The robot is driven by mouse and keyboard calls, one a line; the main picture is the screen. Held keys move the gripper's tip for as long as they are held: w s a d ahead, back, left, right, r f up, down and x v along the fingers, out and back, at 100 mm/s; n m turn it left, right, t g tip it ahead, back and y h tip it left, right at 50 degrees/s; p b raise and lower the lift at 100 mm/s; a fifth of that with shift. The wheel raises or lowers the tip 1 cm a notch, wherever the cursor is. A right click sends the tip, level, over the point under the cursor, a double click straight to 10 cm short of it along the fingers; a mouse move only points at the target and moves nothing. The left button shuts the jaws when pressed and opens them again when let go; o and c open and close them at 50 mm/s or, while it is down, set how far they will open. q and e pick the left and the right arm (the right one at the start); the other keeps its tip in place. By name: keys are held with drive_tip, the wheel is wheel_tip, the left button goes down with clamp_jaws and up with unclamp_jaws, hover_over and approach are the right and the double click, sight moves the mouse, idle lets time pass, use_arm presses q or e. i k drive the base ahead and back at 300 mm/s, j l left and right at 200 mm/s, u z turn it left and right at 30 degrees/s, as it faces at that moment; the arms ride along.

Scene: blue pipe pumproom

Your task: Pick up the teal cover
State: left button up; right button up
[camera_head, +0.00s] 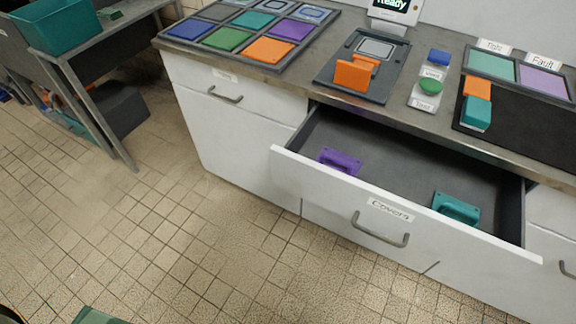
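The teal cover (456,208) lies in the right part of an open drawer (330,182) labelled "Covers", close behind its front panel. It looks like a flat plate with a raised handle. A purple cover (340,160) of similar shape lies in the left part of the same drawer. The drawer's front handle (380,232) is a grey bar. Neither of my grippers shows in the head view.
Above the drawer, the counter holds an orange piece (355,72) on a grey fixture, blue (439,57) and green (430,87) buttons, and a teal block (476,112) beside an orange one. A tray of coloured tiles (229,39) sits left.

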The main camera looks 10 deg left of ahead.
sight(455, 209)
drive_tip(key=z, duration=1)
